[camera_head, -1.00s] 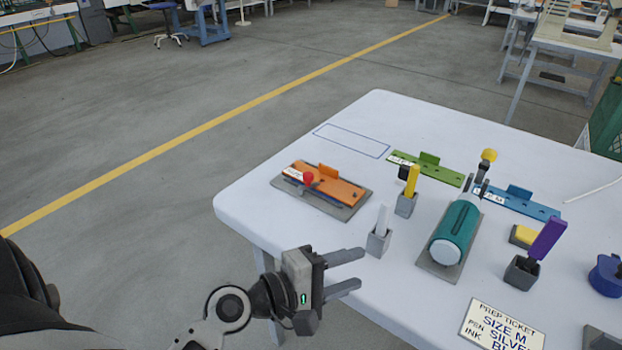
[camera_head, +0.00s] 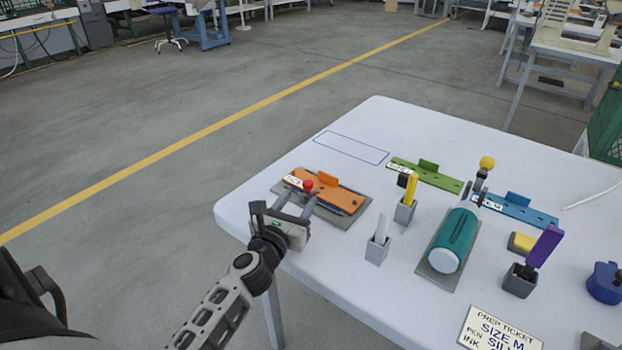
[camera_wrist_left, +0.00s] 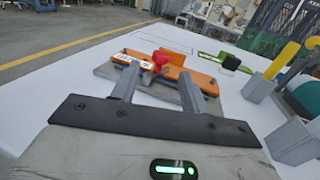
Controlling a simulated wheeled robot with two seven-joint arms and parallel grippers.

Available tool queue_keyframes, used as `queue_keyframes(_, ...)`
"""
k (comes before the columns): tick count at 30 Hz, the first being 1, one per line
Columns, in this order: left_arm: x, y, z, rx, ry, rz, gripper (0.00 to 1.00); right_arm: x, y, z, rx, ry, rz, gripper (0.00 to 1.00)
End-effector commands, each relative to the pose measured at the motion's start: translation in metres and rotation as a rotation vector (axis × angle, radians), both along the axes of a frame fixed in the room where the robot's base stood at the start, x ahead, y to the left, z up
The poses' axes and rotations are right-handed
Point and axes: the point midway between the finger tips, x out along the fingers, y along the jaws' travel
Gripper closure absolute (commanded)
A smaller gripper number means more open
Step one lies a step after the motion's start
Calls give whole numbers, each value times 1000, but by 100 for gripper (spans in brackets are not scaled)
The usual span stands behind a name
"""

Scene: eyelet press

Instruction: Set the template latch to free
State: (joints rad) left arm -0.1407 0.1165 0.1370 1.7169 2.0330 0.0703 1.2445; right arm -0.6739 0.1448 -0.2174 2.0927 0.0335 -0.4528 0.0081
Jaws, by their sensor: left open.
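The orange template (camera_head: 335,191) lies on a grey base plate (camera_head: 352,212) at the table's left side. A red knob (camera_head: 308,185), which looks like the latch's handle, stands at the template's left part beside a white label. It also shows in the left wrist view (camera_wrist_left: 161,57). My left gripper (camera_head: 297,197) is open, its two fingers pointing at the knob from the near side. In the left wrist view (camera_wrist_left: 160,85) the knob appears between and beyond the fingertips. I cannot tell whether the fingers touch anything. My right gripper is not seen.
A green template (camera_head: 425,174) and a blue template (camera_head: 520,210) lie farther right. Pen holders with a white pen (camera_head: 382,228), a yellow pen (camera_head: 411,188) and a purple pen (camera_head: 545,245) stand near the teal press (camera_head: 455,235). An outlined rectangle behind the orange template is empty.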

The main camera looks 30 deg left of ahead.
Motion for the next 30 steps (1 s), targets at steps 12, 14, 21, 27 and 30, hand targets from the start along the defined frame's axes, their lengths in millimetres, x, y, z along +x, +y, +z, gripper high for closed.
queue_keyframes(12,72,13,-1,3,0,-2,55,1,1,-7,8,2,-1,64)
queue_keyframes(14,76,14,-1,3,1,-2,55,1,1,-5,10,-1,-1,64)
queue_keyframes(21,81,15,0,3,1,-2,55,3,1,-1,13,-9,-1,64)
queue_keyframes(27,81,15,0,3,1,-2,75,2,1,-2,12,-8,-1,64)
queue_keyframes(30,81,15,0,3,1,-2,100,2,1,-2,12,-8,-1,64)
